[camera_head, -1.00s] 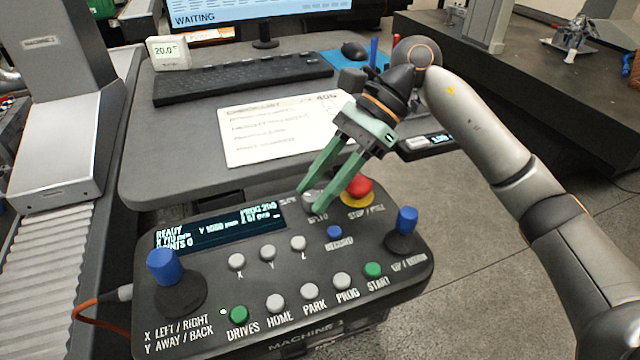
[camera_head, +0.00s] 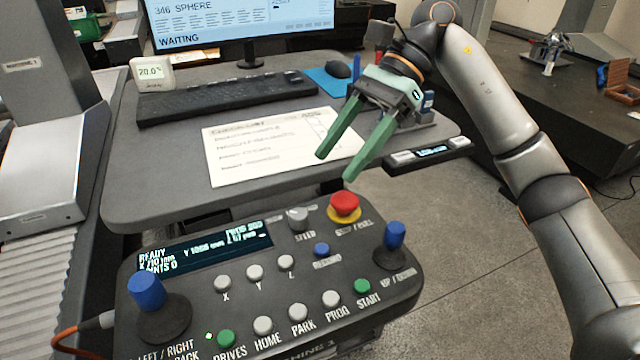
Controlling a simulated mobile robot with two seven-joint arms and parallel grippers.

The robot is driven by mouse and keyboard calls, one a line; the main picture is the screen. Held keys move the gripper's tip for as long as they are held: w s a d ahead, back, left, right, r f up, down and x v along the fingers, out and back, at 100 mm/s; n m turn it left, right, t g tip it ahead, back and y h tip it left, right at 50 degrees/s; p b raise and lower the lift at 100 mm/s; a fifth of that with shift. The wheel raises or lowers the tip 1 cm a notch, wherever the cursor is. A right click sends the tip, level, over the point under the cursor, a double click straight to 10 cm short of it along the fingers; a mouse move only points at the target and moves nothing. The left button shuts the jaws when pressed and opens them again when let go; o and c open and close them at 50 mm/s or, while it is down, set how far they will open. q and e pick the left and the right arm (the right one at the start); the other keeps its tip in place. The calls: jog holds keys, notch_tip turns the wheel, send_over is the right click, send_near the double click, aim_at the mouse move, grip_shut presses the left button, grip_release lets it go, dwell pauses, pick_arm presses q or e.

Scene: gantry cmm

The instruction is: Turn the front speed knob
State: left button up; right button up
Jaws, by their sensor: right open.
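The speed knob (camera_head: 298,218) is a small grey knob on the black control panel (camera_head: 190,306), right of the lit display (camera_head: 205,247) and above the label SPEED. Its full face is in view and nothing touches it. My right gripper (camera_head: 332,166) has two green fingers, spread apart and empty. It hangs above and beyond the knob, over the front edge of the desk by the checklist sheet. My left gripper is not in view.
A red stop button (camera_head: 344,206) with a yellow collar sits right of the knob. Blue joysticks (camera_head: 146,291) and (camera_head: 395,236) stand up at both panel ends. The desk (camera_head: 130,190) holds a keyboard (camera_head: 228,97), a checklist sheet (camera_head: 270,150) and a monitor (camera_head: 240,25).

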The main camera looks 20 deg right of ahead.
jog(key=v, duration=0.3)
jog(key=shift+d+r, duration=0.2)
jog(key=shift+r, duration=0.05)
dwell(0.4)
